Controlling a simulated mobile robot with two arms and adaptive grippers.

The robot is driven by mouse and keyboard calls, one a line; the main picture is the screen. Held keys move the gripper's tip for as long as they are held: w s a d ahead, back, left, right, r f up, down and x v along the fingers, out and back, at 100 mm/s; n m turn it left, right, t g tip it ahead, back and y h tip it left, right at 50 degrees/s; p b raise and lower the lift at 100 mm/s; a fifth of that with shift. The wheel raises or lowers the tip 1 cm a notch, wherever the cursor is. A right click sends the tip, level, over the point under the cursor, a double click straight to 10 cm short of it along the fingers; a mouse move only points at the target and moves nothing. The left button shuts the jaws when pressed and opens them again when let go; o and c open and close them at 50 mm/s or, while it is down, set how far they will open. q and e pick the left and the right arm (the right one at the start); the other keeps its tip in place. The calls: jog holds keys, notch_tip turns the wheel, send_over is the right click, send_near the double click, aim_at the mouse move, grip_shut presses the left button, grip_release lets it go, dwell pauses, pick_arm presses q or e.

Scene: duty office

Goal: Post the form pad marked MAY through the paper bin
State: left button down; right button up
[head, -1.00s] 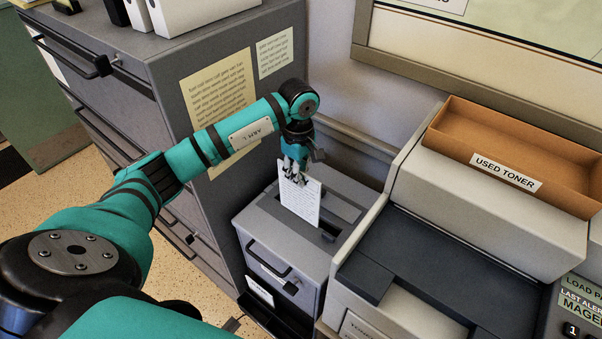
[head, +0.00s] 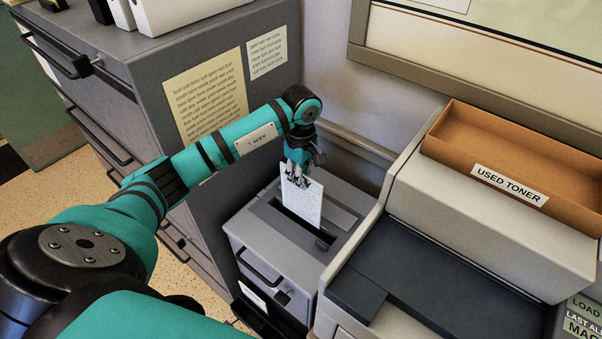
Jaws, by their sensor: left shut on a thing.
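A white form pad (head: 302,204) with lines of small print hangs upright from my left gripper (head: 298,178), which is shut on its top edge. I cannot read MAY on it. The grey paper bin (head: 262,240) stands below, with a dark slot (head: 290,214) in its top. The pad is over the bin's top at the slot; its lower edge is close to the slot, and I cannot tell whether it has entered. My right gripper is out of view.
A grey filing cabinet (head: 150,90) with taped notices stands left of the bin. A printer (head: 440,250) stands close on the right, with an orange tray (head: 480,145) marked USED TONER on top. The wall is just behind the bin.

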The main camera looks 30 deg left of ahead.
pick_arm(q)
jog(key=shift+f+b, duration=4.4)
jog(key=shift+f, duration=0.8)
jog(key=c, duration=1.4)
grip_release()
jog(key=shift+r, duration=0.1)
notch_tip(320, 180, up, 7)
jog(key=p, duration=0.3)
jog(key=shift+p, duration=0.4)
